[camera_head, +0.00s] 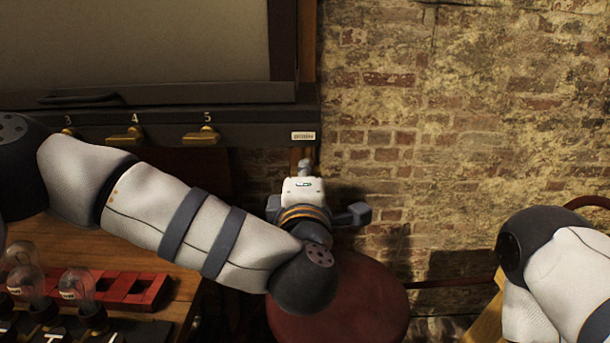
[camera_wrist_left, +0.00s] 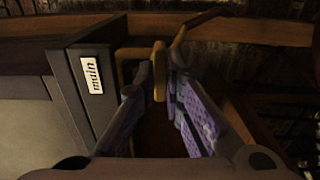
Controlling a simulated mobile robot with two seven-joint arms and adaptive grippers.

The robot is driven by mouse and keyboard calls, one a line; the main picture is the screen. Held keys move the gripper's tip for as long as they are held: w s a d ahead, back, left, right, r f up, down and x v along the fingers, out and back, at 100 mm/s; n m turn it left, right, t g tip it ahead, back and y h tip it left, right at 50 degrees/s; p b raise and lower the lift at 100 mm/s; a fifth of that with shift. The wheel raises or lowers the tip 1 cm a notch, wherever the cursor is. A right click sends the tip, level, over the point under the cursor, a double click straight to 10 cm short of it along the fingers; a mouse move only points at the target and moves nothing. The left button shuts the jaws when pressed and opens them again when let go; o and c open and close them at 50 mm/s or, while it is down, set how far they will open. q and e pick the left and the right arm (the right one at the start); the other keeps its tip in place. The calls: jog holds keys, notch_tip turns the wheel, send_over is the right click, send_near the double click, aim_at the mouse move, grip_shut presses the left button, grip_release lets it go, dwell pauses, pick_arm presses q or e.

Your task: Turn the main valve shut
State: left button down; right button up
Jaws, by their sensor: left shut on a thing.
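The main valve's brass lever (camera_wrist_left: 159,72) shows in the left wrist view, beside the dark panel's white label reading "main" (camera_wrist_left: 92,75). My left gripper (camera_wrist_left: 161,80) has its two fingers on either side of this lever and is shut on it. In the head view my left gripper (camera_head: 305,167) reaches up to just below the white label (camera_head: 303,136) at the panel's right end. There the gripper and wrist hide the lever. My right arm shows at the lower right, but its gripper is out of view.
Brass taps numbered 3, 4 (camera_head: 124,137) and 5 (camera_head: 201,136) line the dark panel to the left. A wooden bench (camera_head: 60,237) at lower left holds glass bulbs (camera_head: 76,284) and a red rack (camera_head: 130,290). A round red top (camera_head: 372,305) lies below my left wrist. A brick wall (camera_head: 460,150) stands behind.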

pick_arm(q)
jog(key=shift+a+r, duration=0.1)
jog(key=shift+r, duration=0.05)
dwell(0.4)
jog(key=c, duration=1.7)
grip_release()
jog(key=shift+w, duration=0.1)
jog(key=s, duration=1.2)
jog(key=shift+f, duration=0.2)
